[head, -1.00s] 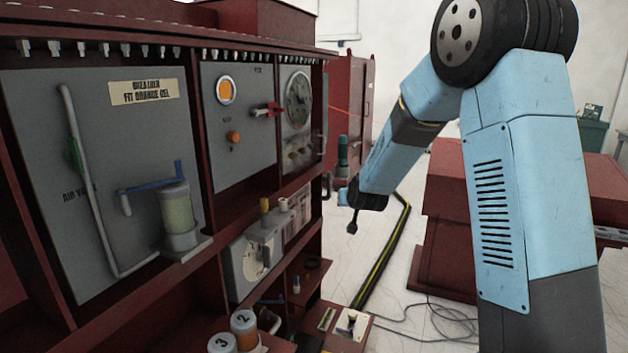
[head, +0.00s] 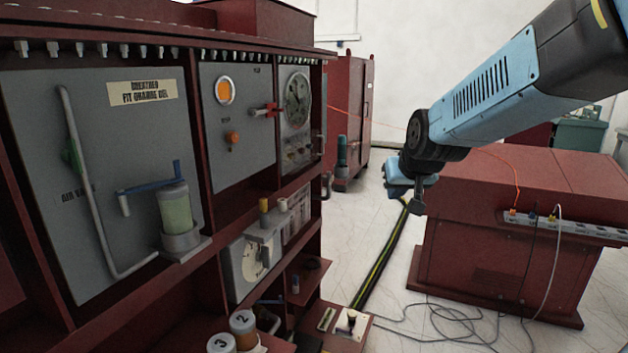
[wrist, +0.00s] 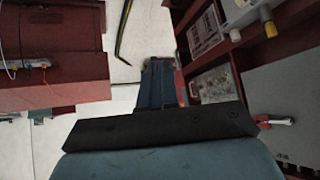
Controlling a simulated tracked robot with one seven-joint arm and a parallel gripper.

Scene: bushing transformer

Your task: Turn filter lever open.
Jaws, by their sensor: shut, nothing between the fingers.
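The tall red cabinet on the left carries a grey panel with a clear filter jar (head: 174,208) of pale green filling. A blue lever (head: 150,187) lies roughly level across the top of this jar, with a grey end hanging at its left. A second, red lever (head: 265,111) sticks out of the middle panel; a red-and-white lever also shows in the wrist view (wrist: 274,121). My gripper (head: 417,203) is small in the head view, pointing down, shut and empty. It hangs in free air right of the cabinet, well apart from both levers.
Two numbered containers (head: 242,322) stand below. A low red box (head: 520,215) with a power strip stands right. Cables and a black-yellow strip (head: 378,262) lie on the floor between.

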